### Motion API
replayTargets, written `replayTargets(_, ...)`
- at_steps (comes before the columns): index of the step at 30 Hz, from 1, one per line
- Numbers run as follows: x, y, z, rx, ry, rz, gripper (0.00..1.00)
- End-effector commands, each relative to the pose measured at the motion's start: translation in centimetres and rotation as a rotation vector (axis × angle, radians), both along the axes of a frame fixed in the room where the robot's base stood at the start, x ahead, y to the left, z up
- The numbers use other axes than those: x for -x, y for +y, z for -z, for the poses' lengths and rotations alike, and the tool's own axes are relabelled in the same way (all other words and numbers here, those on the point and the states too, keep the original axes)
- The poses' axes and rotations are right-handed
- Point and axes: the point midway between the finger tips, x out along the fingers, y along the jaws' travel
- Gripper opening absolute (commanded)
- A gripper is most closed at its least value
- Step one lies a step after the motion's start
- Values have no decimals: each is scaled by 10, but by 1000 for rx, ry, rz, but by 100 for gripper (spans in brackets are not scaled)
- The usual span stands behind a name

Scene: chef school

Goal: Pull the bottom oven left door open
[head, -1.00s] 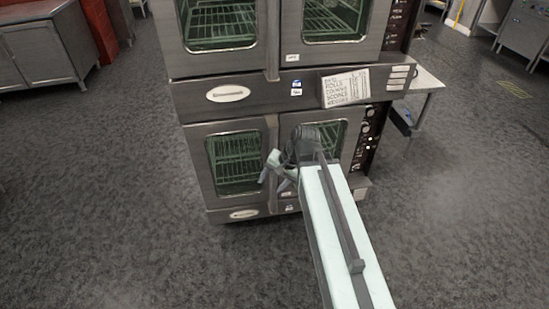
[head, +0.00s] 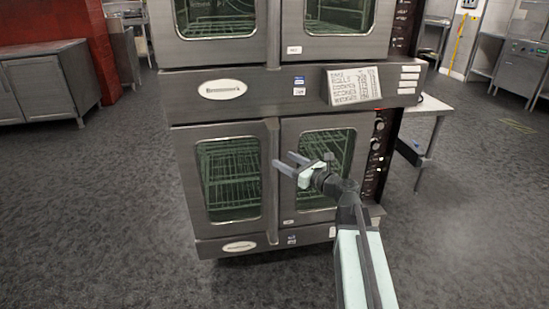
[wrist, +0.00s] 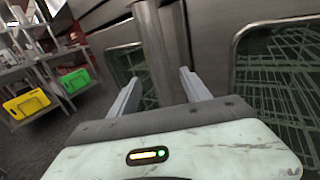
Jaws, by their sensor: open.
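The bottom oven's left door (head: 184,185) is shut, a steel panel with a window onto wire racks. Its upright bar handle (head: 272,205) runs along its right edge, by the seam with the right door. My gripper (head: 283,160) is open and empty, in front of the upper part of this seam, with its fingers pointing left. In the wrist view, a thick metal bar (wrist: 153,48) shows beyond and between the two open fingers of my gripper (wrist: 154,88). I cannot tell whether either finger touches the bar.
The upper oven (head: 215,48) stands above, with a card of text (head: 354,86) on the ledge between. A steel table (head: 430,105) is at the right and a cabinet (head: 50,85) at the far left. The floor (head: 90,200) in front is clear. Yellow (wrist: 27,105) and green (wrist: 75,80) bins sit on shelves.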

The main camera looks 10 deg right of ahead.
Motion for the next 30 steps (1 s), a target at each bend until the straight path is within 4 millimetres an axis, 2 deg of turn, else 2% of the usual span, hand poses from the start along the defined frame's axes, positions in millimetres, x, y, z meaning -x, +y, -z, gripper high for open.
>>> replayTargets(9,-48,31,1,3,1,-1,56)
replayTargets(18,-53,35,1,4,0,1,56)
replayTargets(24,-53,35,1,4,0,1,0)
replayTargets(30,-52,34,1,4,0,1,0)
